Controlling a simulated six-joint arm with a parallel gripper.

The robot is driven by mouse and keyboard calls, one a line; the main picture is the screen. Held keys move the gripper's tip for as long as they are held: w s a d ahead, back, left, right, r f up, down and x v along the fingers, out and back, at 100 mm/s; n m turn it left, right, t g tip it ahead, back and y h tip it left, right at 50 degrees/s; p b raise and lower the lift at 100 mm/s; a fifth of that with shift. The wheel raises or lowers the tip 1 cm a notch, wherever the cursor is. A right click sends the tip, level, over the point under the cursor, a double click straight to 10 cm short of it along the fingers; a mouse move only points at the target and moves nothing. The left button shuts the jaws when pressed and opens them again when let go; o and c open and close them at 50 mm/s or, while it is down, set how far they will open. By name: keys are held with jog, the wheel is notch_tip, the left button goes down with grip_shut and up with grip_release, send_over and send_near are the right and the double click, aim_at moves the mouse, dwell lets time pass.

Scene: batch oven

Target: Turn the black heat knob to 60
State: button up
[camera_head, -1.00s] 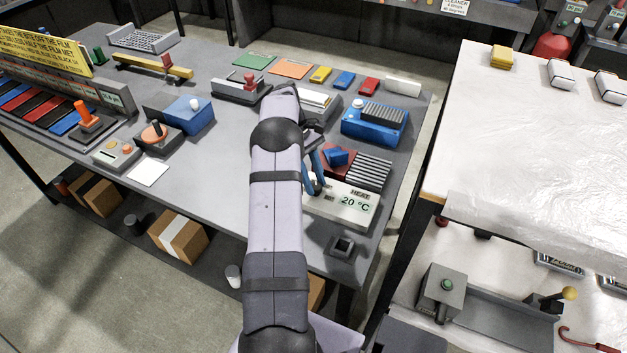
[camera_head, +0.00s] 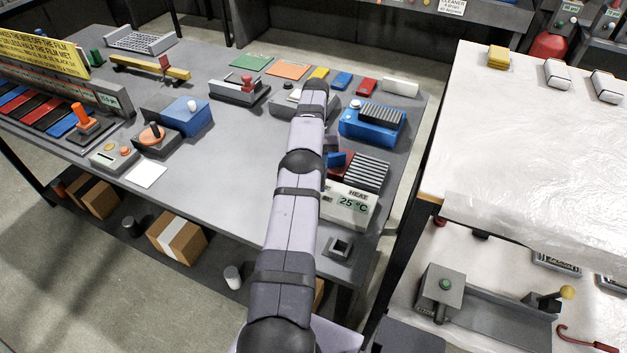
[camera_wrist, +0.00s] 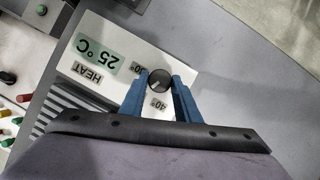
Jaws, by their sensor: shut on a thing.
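The black heat knob (camera_wrist: 158,80) shows in the wrist view on the white front panel of the heat unit, with a light pointer mark on it. My gripper (camera_wrist: 160,92) has its two blue fingers on either side of the knob and is shut on it. Small labels sit on the panel beside the knob; one looks like 40. The display (camera_head: 352,204) reads 25 °C, and the wrist view shows the same display upside down. In the head view my arm hides the knob and most of the gripper.
A small grey square socket (camera_head: 340,247) is in front, near the table edge.

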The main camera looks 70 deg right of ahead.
jog(key=shift+m+t, duration=0.3)
jog(key=shift+m, duration=0.3)
jog(key=o, duration=1)
jog(key=shift+r, duration=0.15)
jog(key=shift+r, duration=0.25)
notch_tip(320, 180, up, 9)
jog(key=p, duration=0.6)
jog(key=shift+r, duration=0.15)
